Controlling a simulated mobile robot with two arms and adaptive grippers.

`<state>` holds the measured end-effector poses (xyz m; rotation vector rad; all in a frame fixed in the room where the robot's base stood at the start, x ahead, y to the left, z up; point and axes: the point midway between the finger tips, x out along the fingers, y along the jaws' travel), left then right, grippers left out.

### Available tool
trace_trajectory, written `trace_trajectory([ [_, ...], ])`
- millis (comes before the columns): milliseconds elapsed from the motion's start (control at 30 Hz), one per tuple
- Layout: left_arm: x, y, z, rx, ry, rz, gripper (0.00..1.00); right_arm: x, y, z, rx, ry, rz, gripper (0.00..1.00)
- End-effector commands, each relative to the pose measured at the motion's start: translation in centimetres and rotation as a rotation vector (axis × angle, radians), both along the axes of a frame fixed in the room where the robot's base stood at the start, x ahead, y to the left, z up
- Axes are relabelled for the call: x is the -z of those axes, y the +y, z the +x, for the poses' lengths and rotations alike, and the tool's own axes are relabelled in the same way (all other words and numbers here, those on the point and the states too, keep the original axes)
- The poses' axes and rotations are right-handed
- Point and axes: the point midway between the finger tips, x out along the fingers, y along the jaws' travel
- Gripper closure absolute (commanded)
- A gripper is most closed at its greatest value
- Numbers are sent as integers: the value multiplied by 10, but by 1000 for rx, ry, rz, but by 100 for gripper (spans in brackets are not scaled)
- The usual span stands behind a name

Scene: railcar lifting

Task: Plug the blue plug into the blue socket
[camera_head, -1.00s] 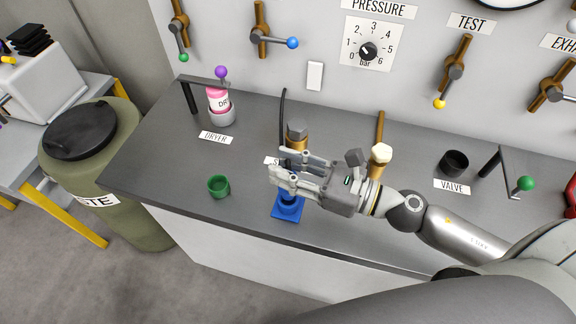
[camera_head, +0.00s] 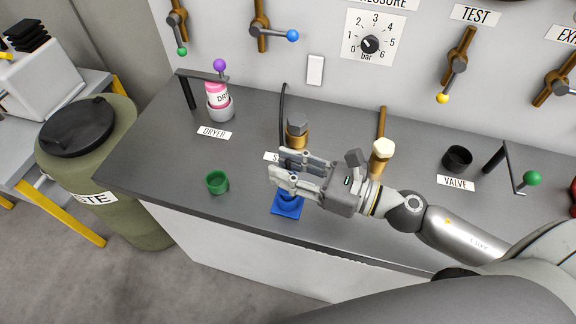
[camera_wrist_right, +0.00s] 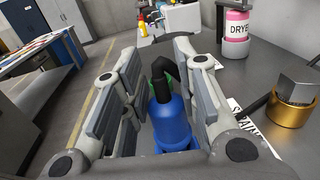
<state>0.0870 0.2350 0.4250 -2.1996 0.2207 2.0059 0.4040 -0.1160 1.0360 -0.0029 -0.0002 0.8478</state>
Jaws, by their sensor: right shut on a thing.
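My right gripper (camera_head: 279,166) comes in from the right over the bench, its fingers shut around the blue plug (camera_wrist_right: 170,122). In the right wrist view the plug stands between the fingers, with a black elbow on its top. The blue socket (camera_head: 288,210) has a square blue base on the bench directly below the fingers. The fingers hide most of the plug in the head view, and I cannot tell how deep it sits in the socket. My left gripper is not in view.
A green cup (camera_head: 216,182) stands left of the socket. A brass fitting (camera_head: 297,135) with a grey hex top is just behind my fingers. A brass piece with a cream knob (camera_head: 383,150) stands behind my wrist. The bench front left is clear.

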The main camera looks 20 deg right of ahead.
Motion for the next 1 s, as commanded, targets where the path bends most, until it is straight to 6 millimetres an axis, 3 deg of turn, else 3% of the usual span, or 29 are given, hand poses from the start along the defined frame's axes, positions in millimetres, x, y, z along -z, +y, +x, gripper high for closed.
trace_trajectory([
  [800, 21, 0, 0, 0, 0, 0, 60, 22, 0, 0, 0, 0, 0, 100],
  [833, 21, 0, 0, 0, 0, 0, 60, 21, 0, 0, 0, 0, 0, 71],
  [1000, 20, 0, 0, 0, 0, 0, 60, 20, 0, 0, 0, 0, 0, 49],
])
